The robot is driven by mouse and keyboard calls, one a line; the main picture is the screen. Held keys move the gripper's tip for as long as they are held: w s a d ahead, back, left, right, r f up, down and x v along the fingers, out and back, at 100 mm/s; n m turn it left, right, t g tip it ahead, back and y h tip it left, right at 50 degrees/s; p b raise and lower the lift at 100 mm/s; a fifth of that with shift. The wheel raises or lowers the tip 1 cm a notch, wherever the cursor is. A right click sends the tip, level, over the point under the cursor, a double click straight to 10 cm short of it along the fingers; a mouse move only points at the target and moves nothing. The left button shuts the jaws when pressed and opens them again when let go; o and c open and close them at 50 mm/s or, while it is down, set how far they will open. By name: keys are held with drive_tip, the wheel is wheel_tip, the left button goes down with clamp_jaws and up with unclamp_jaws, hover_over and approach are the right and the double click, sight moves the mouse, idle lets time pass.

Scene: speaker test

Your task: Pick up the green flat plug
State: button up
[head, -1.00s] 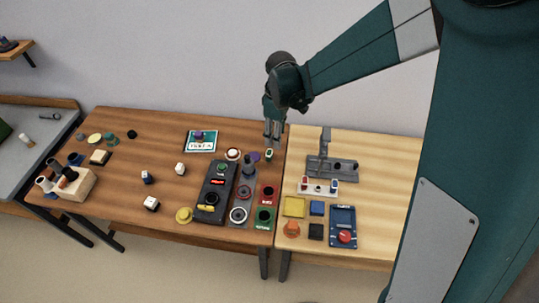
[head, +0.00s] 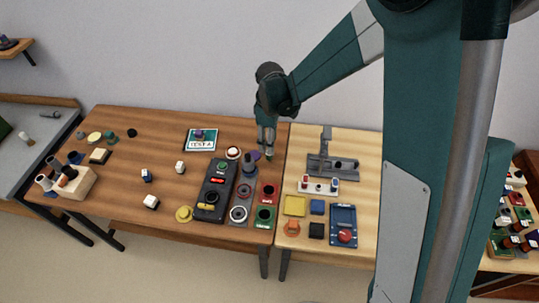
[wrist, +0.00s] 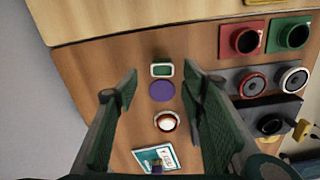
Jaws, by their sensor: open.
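The green flat plug (wrist: 162,70) shows in the wrist view as a small green rectangle with a pale rim. It lies on the brown wooden table, between my fingertips in the picture and beyond them. In the head view only a bit of the plug (head: 269,157) shows at my fingertips. My gripper (head: 267,150) points down over it. In the wrist view my gripper (wrist: 160,82) is open, with nothing held between its fingers. How far the fingertips are above the plug is hard to tell.
A purple disc (wrist: 162,91) lies close to the plug, and a white round button (wrist: 167,121) stands past it. A printed card (wrist: 155,158) is farther off. Red (wrist: 241,40) and green (wrist: 290,34) socket blocks stand to the right. The table's edge runs close beyond the plug.

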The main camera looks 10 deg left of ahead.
drive_tip(key=shift+f, duration=0.65)
drive_tip(key=shift+f, duration=0.15)
drive_tip(key=shift+s+f+b, duration=0.2)
drive_tip(key=shift+f+b, duration=0.35)
drive_tip(key=shift+f, duration=1.9)
drive_tip(key=shift+c, duration=0.7)
drive_tip(key=c, duration=0.7)
